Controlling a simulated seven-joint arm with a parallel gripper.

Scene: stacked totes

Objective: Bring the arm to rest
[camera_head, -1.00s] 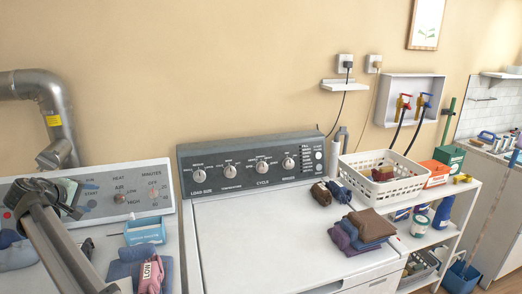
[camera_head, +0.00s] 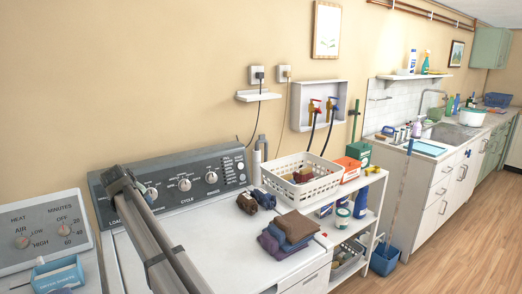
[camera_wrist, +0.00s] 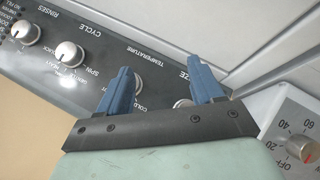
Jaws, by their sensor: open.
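My gripper (camera_wrist: 162,88) shows in the wrist view with two blue fingers spread apart and nothing between them. Behind the fingers is the dark control panel (camera_wrist: 95,62) of the washer, seen upside down, with its knobs. In the head view my grey arm crosses the left part of the washer's white top and overlaps its control panel (camera_head: 205,178). The gripper's fingers cannot be made out there.
Folded clothes (camera_head: 288,234) and rolled socks lie on the washer's right side. A white basket (camera_head: 320,184) stands on the shelf unit beside it. A blue box (camera_head: 58,273) sits on the left machine. Floor (camera_head: 455,240) is clear at right.

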